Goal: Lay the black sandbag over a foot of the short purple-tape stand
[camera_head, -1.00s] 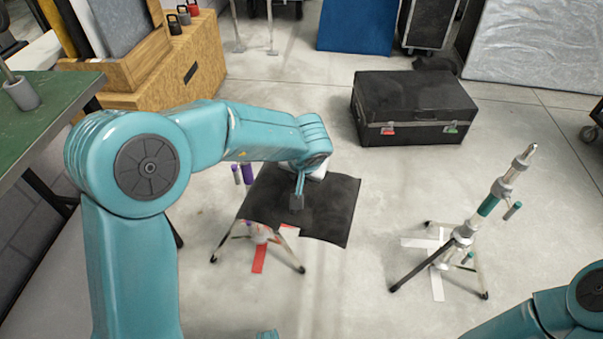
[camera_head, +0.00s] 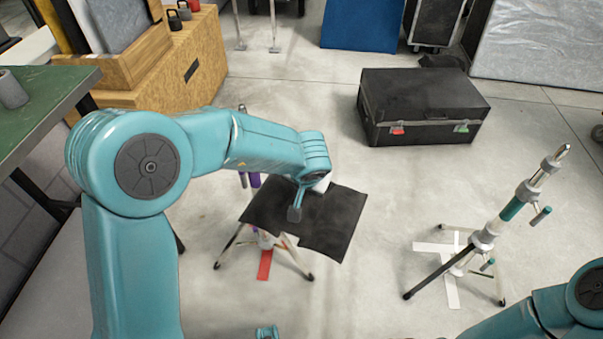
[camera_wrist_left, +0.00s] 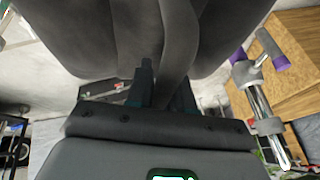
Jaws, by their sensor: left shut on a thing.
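The black sandbag (camera_head: 336,222) hangs from my left gripper (camera_head: 296,208), which is shut on its strap. In the left wrist view the sandbag (camera_wrist_left: 85,35) fills the top, with its strap (camera_wrist_left: 178,45) running down between the fingers (camera_wrist_left: 165,95). In the head view, the bag is in front of the short purple-tape stand (camera_head: 254,181), hiding much of it. The stand's splayed feet show below the bag; contact cannot be told. The stand's purple knobs (camera_wrist_left: 238,56) also show in the wrist view. My right gripper is not clearly visible.
A red tape strip (camera_head: 265,264) lies by the stand's feet. A green-tape stand (camera_head: 484,238) stands at right over white tape. A black case (camera_head: 422,105) is behind. A green table (camera_head: 45,115) and wooden box (camera_head: 190,65) are at left. Floor between the stands is clear.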

